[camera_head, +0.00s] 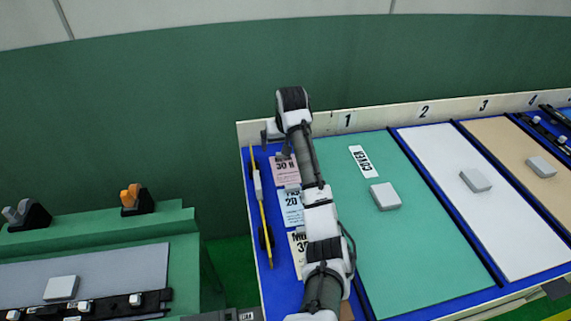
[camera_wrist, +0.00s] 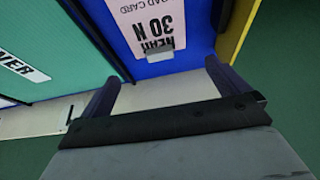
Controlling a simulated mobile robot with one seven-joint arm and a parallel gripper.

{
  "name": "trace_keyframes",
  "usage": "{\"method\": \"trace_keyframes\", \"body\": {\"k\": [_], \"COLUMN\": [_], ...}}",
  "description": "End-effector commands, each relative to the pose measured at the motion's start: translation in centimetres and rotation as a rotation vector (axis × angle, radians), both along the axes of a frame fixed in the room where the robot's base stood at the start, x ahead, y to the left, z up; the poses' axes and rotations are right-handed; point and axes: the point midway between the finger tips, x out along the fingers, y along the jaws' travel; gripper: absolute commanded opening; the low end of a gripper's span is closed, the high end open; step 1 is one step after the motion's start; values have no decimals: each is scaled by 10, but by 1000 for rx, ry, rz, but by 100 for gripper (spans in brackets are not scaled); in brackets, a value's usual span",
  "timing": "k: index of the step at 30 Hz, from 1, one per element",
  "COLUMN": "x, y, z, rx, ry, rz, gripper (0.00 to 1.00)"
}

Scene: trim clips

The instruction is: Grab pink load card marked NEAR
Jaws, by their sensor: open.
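The pink load card (camera_wrist: 150,12) shows upside down in the wrist view, with "NEAR", "30 N" and "LOAD CARD" on it. A small grey piece (camera_wrist: 182,38) covers part of its edge at "NEAR". In the head view the pink card (camera_head: 284,172) lies on the blue surface at the back left, partly hidden by my arm. My gripper (camera_wrist: 162,72) is open and empty, its two fingers spread beside the card's near edge. I cannot tell its height above the card.
A light blue card (camera_head: 291,208) and a cream card (camera_head: 296,240) lie in front of the pink one. A yellow strip (camera_head: 266,235) runs along their left. A pale back wall (camera_head: 385,118) bears numbers. A green panel (camera_head: 420,250) with a grey block (camera_head: 385,196) lies right.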

Motion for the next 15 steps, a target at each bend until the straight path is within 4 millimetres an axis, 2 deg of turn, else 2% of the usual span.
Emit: {"method": "trace_keyframes", "body": {"k": [8, 15], "x": [9, 25], "y": [2, 5], "z": [-19, -50], "rx": [-1, 0], "ry": [2, 2], "rz": [-1, 0], "gripper": [100, 100]}}
